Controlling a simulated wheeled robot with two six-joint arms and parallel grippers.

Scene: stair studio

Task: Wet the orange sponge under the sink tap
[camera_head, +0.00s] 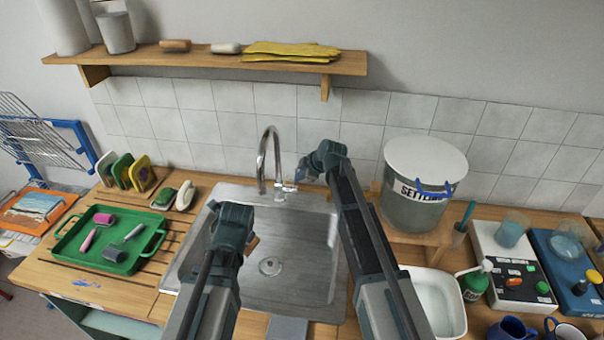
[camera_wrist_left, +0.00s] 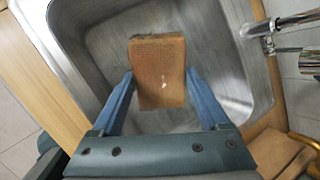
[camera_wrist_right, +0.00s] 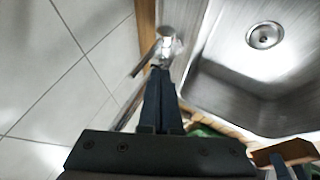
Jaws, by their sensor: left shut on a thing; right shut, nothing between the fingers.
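The orange-brown sponge (camera_wrist_left: 158,75) is held between the fingers of my left gripper (camera_head: 247,240), over the left part of the steel sink basin (camera_head: 285,265). In the head view the gripper mostly hides the sponge, and only an edge (camera_head: 254,243) shows. The curved tap (camera_head: 262,158) stands at the back of the sink, behind and apart from the sponge. No water stream is visible. My right gripper (camera_head: 303,175) is shut and empty beside the tap's handle (camera_head: 289,188). In the right wrist view its closed fingertips (camera_wrist_right: 159,72) are at the tap fitting (camera_wrist_right: 167,48); contact is unclear.
A green tray (camera_head: 148,248) with rollers lies on the left counter near several upright sponges (camera_head: 124,171). A lidded settling bucket (camera_head: 418,205) stands close to my right arm. A white basin (camera_head: 440,296) is at front right. A shelf (camera_head: 205,60) runs above the tap.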

